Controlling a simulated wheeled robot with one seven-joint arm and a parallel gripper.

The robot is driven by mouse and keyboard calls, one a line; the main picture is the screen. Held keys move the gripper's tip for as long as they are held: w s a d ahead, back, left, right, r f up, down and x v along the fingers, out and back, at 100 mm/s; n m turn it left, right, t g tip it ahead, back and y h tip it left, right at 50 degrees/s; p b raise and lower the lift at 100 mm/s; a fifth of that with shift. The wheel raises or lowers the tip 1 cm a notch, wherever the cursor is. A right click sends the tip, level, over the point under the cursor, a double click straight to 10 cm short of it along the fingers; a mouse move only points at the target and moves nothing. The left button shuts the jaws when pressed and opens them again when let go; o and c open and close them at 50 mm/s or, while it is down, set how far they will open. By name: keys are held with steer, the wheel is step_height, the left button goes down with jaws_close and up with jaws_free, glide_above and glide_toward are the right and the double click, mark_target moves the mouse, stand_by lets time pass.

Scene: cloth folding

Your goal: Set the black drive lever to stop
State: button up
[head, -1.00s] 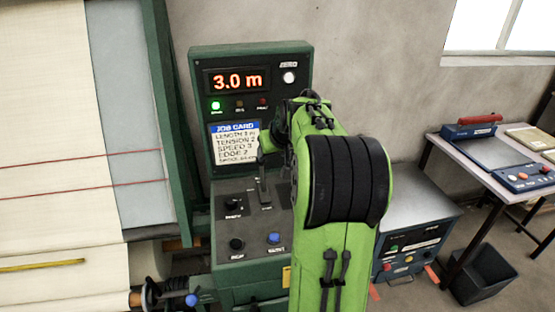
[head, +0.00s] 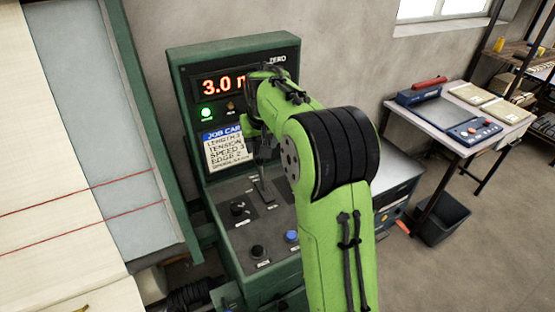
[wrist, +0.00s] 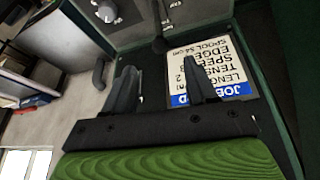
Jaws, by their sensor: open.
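The black drive lever (head: 262,184) stands up from the sloped top of the green control console (head: 233,268). Its upper end is close to my gripper and partly hidden by it in the head view. In the wrist view the lever's dark knob (wrist: 160,45) shows at the top middle, beyond and roughly between my fingertips. My gripper (wrist: 159,72) is open, with nothing between its fingers. The labels by the lever are too small to read, so I cannot tell its setting.
The job card (head: 223,149) is on the upright panel, right behind my gripper. A black knob (head: 239,209), another black control (head: 258,252) and a blue button (head: 291,236) sit near the lever. The fabric machine is at the left, a side table (head: 428,119) at the right.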

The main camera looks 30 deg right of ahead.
mark_target(261, 164)
steer(key=x, duration=1.5)
steer(key=shift+w+f, duration=0.1)
steer(key=shift+f, duration=0.25)
jaws_close()
